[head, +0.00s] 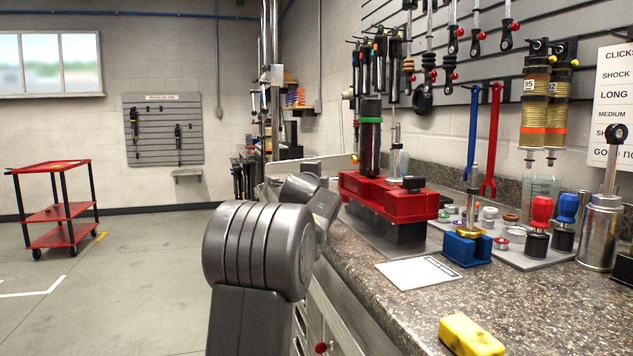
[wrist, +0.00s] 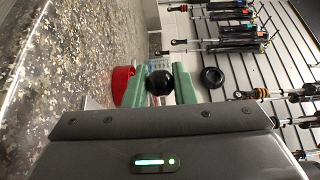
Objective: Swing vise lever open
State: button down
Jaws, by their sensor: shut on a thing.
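The red vise (head: 385,200) stands on the bench in the head view, with a dark shock body upright in it. A black piece (head: 413,183) sits on its top at the right; I cannot tell if this is the lever's end. In the wrist view my gripper (wrist: 159,84) has its two green fingers on either side of a round black knob (wrist: 160,83), which looks like the lever's knob. The gripper is shut on it. The lever's shaft is hidden. A red rounded part (wrist: 122,86) shows just left of the fingers. My gripper does not show in the head view.
A white card (head: 418,272) and a yellow block (head: 470,335) lie on the bench front. A blue holder (head: 467,248), a tray of small parts and a metal cylinder (head: 600,232) stand to the right. Tools and shocks hang on the wall panel behind.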

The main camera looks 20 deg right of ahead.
jog(key=c, duration=1.2)
grip_release()
jog(key=b+v, duration=0.4)
jog(key=v, duration=0.9)
jog(key=shift+s+a+b, duration=0.25)
jog(key=shift+s+b, duration=0.05)
